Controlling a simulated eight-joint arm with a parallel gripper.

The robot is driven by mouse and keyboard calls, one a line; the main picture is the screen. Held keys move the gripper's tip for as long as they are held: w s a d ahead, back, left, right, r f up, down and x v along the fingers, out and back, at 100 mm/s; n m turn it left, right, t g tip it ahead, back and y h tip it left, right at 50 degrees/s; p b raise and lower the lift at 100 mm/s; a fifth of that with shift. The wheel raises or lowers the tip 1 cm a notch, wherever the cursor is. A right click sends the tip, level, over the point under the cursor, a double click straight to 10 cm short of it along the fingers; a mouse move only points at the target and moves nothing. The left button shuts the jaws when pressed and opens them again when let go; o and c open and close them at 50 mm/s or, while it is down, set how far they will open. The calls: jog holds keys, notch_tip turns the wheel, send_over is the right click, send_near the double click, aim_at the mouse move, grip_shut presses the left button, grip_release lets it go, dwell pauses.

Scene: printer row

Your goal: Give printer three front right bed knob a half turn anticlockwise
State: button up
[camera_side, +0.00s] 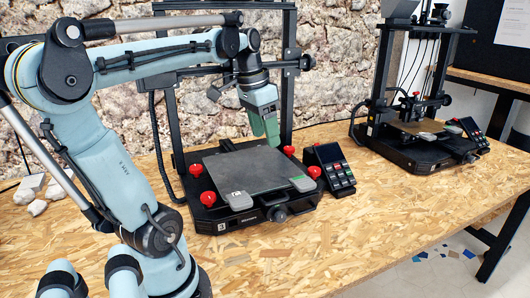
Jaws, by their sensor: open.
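Printer three (250,222), a black machine with a "3" label on its front left corner, stands on the wooden bench. Its dark bed (245,170) has red knobs at the corners. The front right bed knob (314,172) shows at the bed's right side, close to the control box. The other red knobs are the front left (208,198), back left (195,170) and back right (289,150). My gripper (265,132), with green fingers, points down above the back right part of the bed. It is open and apart from the front right knob, up and left of it.
A control box (330,168) with a screen and buttons stands right beside the front right knob. The printer's upright frame (289,70) stands behind my gripper. Another printer (425,140) is farther right. Bench front is clear.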

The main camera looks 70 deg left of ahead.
jog(key=s+d+n+g, duration=0.2)
jog(key=s+n, duration=0.1)
jog(key=s, duration=0.8)
jog(key=shift+d+r+n+g, duration=0.25)
jog(key=shift+d+n+g, duration=0.05)
jog(key=shift+s, duration=0.1)
jog(key=shift+c, duration=1)
jog(key=shift+w+a+r, duration=0.15)
jog(key=shift+w, duration=0.2)
jog(key=shift+c, duration=0.4)
jog(key=m, duration=1.1)
send_over(315, 169)
notch_tip(315, 169, down, 2)
notch_tip(315, 169, down, 12)
jog(key=shift+r, duration=0.15)
